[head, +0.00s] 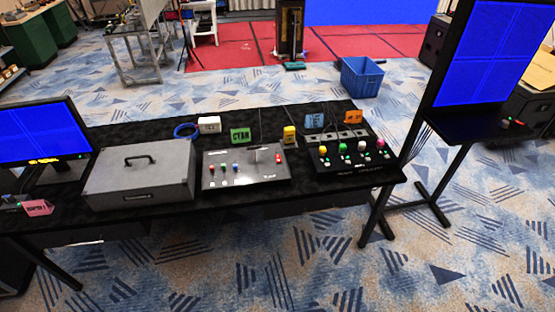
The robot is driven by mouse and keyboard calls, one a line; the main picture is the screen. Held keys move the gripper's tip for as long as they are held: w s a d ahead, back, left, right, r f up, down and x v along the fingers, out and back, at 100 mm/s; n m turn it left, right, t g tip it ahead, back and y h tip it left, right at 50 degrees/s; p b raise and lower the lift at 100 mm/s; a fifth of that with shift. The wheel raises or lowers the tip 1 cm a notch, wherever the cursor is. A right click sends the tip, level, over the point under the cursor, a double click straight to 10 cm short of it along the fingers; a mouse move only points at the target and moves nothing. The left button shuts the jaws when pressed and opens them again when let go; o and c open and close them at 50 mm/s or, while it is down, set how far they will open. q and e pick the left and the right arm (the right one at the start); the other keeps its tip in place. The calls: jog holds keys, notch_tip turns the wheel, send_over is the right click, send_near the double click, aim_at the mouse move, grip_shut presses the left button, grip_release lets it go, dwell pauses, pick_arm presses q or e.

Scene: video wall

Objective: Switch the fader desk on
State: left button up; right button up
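A sloped grey control panel (240,180) lies on the black-covered table, right of the grey case. It has a few small coloured knobs on its left half, a pale upright part near its middle and a red switch (278,158) at its right edge. A black box (338,164) with yellow, green, white and pink knobs stands to its right. I cannot tell for certain which of the two is the fader desk, nor the position of the red switch. Neither of my grippers is in view.
A grey case (139,179) with a top handle stands left of the panel. Coloured blocks, including a green CYAN sign (240,136), stand behind it. Monitors with blue screens (40,134) (480,55) flank the table. A blue crate (361,77) sits on the floor behind. The carpet in front is clear.

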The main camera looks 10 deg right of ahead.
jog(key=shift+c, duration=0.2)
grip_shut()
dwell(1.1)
